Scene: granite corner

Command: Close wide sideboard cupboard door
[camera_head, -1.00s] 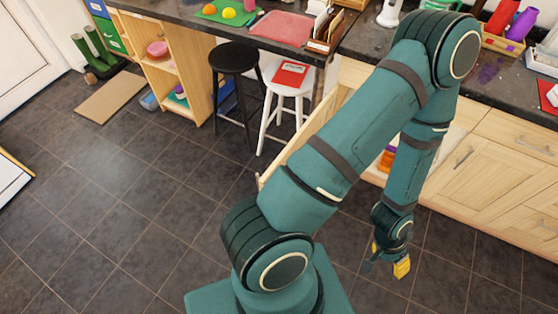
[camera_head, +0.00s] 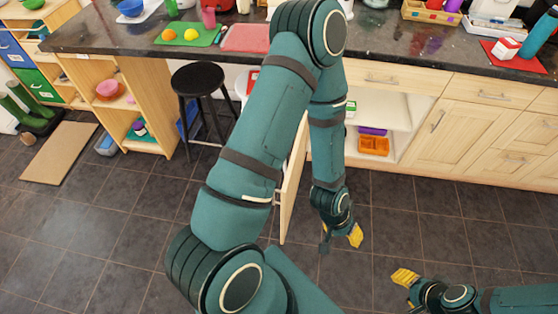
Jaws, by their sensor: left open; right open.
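The wide sideboard (camera_head: 470,180) is pale wood under a dark speckled counter. Its cupboard door (camera_head: 292,195) stands swung out into the room, seen nearly edge-on and partly hidden behind my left arm. The open cupboard (camera_head: 400,117) shows white shelves, with an orange bin (camera_head: 373,146) and a purple item (camera_head: 373,131) inside. My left gripper (camera_head: 341,240) hangs open and empty over the floor, right of the door's outer end and apart from it in the picture. My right gripper (camera_head: 406,290) is open and empty, lower right, over the floor.
A black stool (camera_head: 198,78) and a mostly hidden white stool with a red book stand left of the door, under the counter. A closed cupboard door (camera_head: 440,135) adjoins the opening on the right. Dark tiled floor (camera_head: 440,235) lies clear before the sideboard.

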